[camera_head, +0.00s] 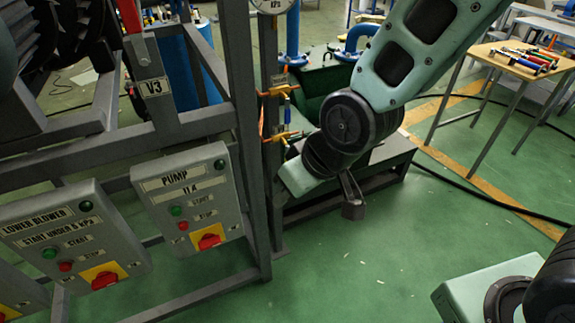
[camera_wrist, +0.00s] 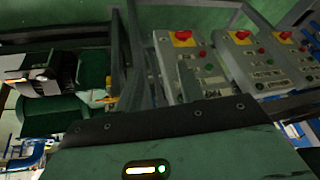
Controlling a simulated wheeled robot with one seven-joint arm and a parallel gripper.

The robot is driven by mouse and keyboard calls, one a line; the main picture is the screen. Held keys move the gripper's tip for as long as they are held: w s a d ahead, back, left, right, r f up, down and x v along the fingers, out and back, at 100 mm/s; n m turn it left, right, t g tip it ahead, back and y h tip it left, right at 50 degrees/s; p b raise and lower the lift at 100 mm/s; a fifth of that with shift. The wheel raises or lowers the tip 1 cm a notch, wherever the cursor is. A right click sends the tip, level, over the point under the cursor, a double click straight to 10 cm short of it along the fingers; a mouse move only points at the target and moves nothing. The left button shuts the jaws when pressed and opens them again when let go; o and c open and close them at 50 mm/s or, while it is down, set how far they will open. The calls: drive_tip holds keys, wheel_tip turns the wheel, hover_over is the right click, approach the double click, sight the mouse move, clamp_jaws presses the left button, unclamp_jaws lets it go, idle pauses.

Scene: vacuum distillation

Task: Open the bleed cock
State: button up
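Two small brass-yellow fittings with orange parts sit on the grey frame post below a gauge: an upper fitting (camera_head: 280,90) and a lower fitting (camera_head: 284,135). One may be the bleed cock, but no label shows which. In the wrist view a small yellow fitting (camera_wrist: 110,99) shows beside the post, left of centre. My gripper (camera_head: 352,200) hangs below my wrist, right of the post and apart from both fittings. Only a dark finger part shows clearly; my arm hides the rest, so its opening cannot be judged.
The pump box (camera_head: 188,200) and lower blower box (camera_head: 75,240) are on the frame at left. A cut-off gauge (camera_head: 272,4) tops the post. A green machine base (camera_head: 395,150) stands behind my arm. A tool table (camera_head: 520,60) is at right.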

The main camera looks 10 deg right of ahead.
drive_tip(key=w+d+f+m+t+y+b, duration=0.15)
drive_tip(key=w+f+t+b, duration=0.45)
drive_tip(key=w+f, duration=0.7)
drive_tip(key=w+d+f+m+t+h+b, duration=0.15)
drive_tip(key=d+f+t+b, duration=0.25)
drive_tip(key=d+f+t, duration=0.4)
drive_tip(key=shift+y, duration=0.4)
drive_tip(key=x, duration=1.1)
drive_tip(key=p+x, duration=0.1)
drive_tip(key=x, duration=0.5)
drive_tip(key=shift+w+d+f, duration=0.15)
drive_tip(key=shift+w+d, duration=0.05)
drive_tip(key=shift+d, duration=0.05)
clamp_jaws()
